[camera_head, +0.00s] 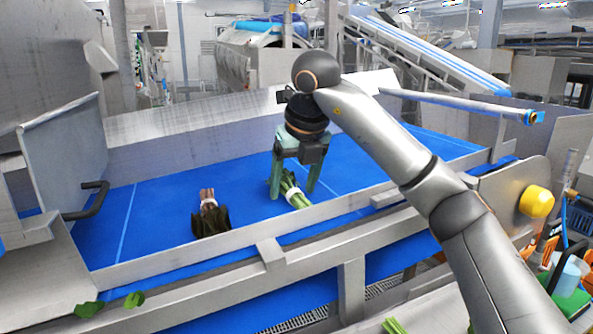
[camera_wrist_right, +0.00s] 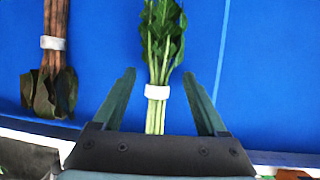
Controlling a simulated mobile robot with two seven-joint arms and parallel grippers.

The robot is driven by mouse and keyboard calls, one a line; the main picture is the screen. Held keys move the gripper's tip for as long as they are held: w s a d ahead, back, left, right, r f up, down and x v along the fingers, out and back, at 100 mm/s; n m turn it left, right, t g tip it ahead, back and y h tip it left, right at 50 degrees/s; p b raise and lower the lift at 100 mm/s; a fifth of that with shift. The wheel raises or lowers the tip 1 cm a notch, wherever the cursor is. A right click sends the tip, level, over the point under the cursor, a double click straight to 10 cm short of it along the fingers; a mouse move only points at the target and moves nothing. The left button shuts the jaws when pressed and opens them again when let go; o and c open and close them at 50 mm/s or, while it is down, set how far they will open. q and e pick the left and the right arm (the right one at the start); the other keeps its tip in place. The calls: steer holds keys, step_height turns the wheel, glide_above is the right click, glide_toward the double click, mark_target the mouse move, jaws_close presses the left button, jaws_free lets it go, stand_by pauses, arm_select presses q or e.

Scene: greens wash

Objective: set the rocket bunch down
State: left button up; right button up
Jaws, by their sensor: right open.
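The rocket bunch (camera_head: 297,198), green leaves and pale stems with a white band, lies on the blue belt (camera_head: 160,210). In the right wrist view the rocket bunch (camera_wrist_right: 160,45) shows its leaves at the top and its banded stems towards the palm. My right gripper (camera_head: 292,189) is over it with the fingers pointing down. Its fingers (camera_wrist_right: 160,78) are open, one on each side of the stems, with gaps between them and the bunch. My left gripper is not in view.
A dark-leaved bunch (camera_head: 211,218) with reddish stems and a white band lies to the left on the belt. A metal rail (camera_head: 250,243) borders the belt in front, with loose leaves (camera_head: 134,299) near it. The belt's left part is clear. A yellow knob (camera_head: 537,200) stands at the right.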

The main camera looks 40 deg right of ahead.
steer(key=v, duration=1.2)
steer(key=shift+f, duration=0.15)
stand_by(0.4)
